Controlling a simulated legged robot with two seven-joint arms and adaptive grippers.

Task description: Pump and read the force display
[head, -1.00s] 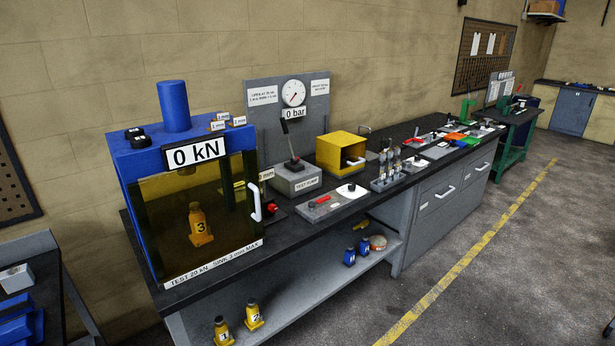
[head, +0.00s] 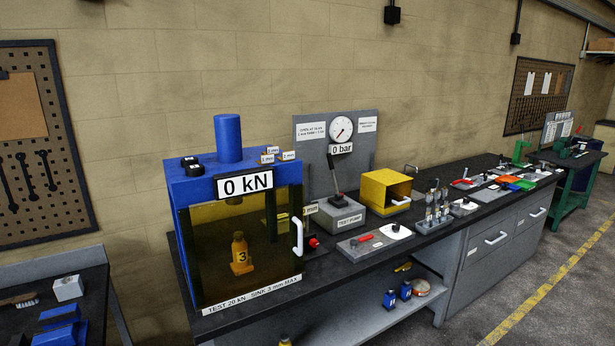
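The blue test press (head: 228,170) stands at the left end of the bench. Its force display (head: 245,184) reads 0 kN. A yellow bottle jack marked 3 (head: 240,255) stands upright behind the press's tinted door (head: 212,270), which appears shut and has a white handle (head: 297,237). A label below reads TEST 20 kN, SINK 3 mm MAX. The grey test pump (head: 340,213) stands right of the press, its lever (head: 335,173) raised. The round gauge (head: 341,129) above it has a display (head: 341,149) reading 0 bar. Neither gripper shows.
A yellow box (head: 385,190) and trays of small parts stand further right on the dark bench (head: 340,262). Blue jacks (head: 390,299) sit on the lower shelf. A second table (head: 95,305) stands at the left. The floor in front is clear.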

